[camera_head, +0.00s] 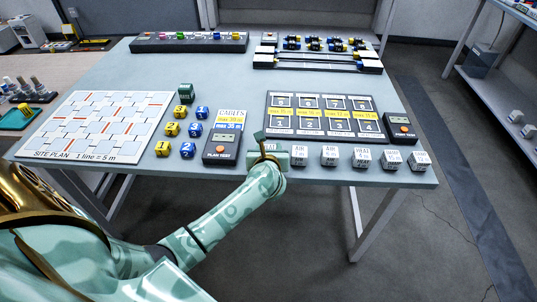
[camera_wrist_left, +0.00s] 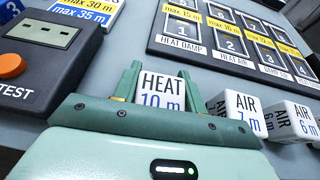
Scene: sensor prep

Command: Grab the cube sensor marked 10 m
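The white cube sensor marked HEAT 10 m (camera_wrist_left: 161,91) stands at the table's front edge. It lies between the two green fingers of my left gripper (camera_wrist_left: 159,84); the fingers are close along its left and right sides. Whether they press on it cannot be told. In the head view my left gripper (camera_head: 268,152) covers most of the cube, and only a bit of its lettered top (camera_head: 270,146) shows. My right gripper is not in view.
White cubes marked AIR (camera_head: 301,155) and others stand in a row to the right. A dark numbered board (camera_head: 268,110) lies behind. Another meter (camera_head: 401,128) is at right.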

